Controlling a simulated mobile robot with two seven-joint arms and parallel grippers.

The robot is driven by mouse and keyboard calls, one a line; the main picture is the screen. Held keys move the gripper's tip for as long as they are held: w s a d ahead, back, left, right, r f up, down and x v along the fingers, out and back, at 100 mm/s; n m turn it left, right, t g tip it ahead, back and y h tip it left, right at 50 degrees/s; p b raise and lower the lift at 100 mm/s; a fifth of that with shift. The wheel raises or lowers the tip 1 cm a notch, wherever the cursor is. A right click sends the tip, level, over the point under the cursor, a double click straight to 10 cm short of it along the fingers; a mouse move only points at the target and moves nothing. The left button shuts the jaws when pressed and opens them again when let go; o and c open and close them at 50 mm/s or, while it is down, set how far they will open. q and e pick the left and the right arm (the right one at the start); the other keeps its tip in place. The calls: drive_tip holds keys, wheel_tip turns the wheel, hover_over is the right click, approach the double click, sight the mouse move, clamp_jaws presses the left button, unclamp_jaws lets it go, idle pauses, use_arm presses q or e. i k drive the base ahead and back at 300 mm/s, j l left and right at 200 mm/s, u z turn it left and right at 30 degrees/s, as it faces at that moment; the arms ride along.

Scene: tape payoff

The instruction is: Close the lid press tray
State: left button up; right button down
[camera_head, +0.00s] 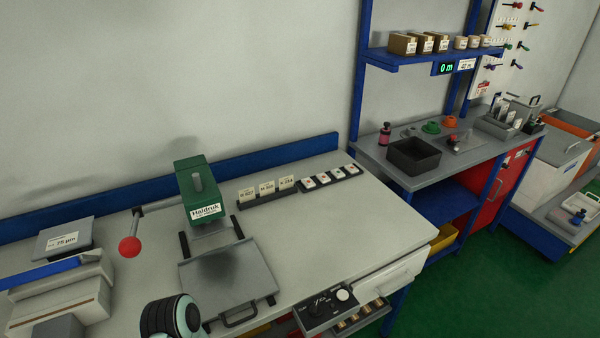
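The lid press has a green head (200,188) labelled "Haldruk" and stands on the light worktop at left centre. Its lever ends in a red ball knob (130,247) to the left of the head. The grey flat press tray (229,282) extends from below the head toward the front of the worktop. A dark bar handle (241,319) is at the tray's front edge. A rounded black and pale blue part of one of my arms shows at the bottom edge, just left of the handle. Neither gripper's fingers show.
Label holders (268,191) stand behind and right of the press. A control box (328,309) with knobs is at the front edge, right of the tray. The worktop right of the tray is mostly clear.

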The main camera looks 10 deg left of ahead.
sight(227, 280)
drive_tip(key=j+u, duration=0.25)
drive_tip(key=u, duration=0.15)
drive_tip(key=j+u, duration=0.2)
drive_tip(key=u, duration=0.25)
